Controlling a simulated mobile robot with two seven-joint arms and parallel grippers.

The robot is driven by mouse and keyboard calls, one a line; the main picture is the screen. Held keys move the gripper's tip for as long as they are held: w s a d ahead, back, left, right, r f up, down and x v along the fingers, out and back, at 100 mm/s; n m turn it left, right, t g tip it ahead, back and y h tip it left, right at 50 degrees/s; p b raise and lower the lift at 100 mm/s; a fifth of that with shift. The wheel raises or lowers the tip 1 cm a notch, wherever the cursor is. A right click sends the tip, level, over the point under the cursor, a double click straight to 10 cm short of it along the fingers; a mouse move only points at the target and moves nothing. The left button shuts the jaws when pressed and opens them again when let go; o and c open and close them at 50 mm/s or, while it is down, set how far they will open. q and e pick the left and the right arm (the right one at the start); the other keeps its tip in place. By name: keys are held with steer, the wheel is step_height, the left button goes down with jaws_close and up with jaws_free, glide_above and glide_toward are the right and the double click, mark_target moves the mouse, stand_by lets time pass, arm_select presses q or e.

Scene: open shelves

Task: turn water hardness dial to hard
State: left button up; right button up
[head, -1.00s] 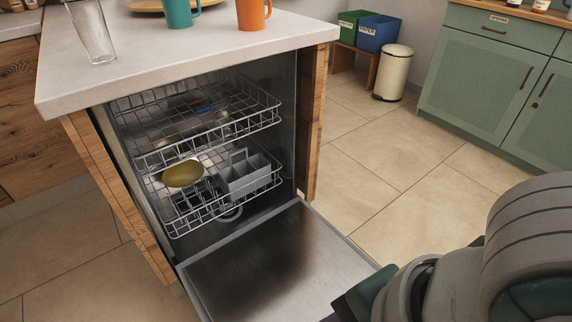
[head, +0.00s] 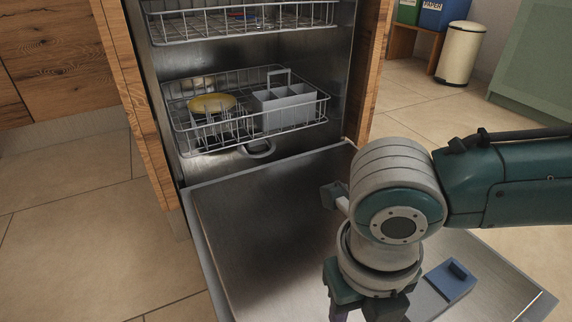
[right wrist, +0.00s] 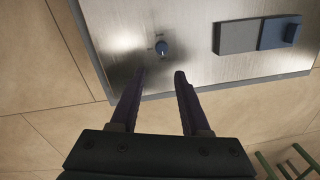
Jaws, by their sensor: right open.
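I cannot tell the depth gap. In the head view my right arm hangs over the door (head: 260,215) and hides the dial. My left gripper is not in view.
A grey and blue dispenser (head: 452,280) lies on the door beside my right arm. The lower rack (head: 190,150) holds a yellow dish (head: 212,103) and a grey cutlery basket (head: 290,108). The upper rack (head: 250,35) is above. A cream bin (head: 460,52) stands at the back right.

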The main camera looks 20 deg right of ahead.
steer(key=f+b, duration=0.2)
steer(key=f, duration=0.1)
steer(key=f+b, duration=0.3)
steer(key=f, duration=0.1)
steer(key=d+f+b, duration=0.1)
steer(key=f+b, duration=0.2)
steer(key=f, duration=0.1)
steer(key=shift+w+f, duration=0.2)
steer(key=shift+f, duration=0.05)
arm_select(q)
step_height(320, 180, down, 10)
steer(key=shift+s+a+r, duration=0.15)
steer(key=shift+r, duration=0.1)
arm_select(e)
steer(key=shift+r, duration=0.1)
steer(key=shift+c, duration=0.3)
jaws_close()
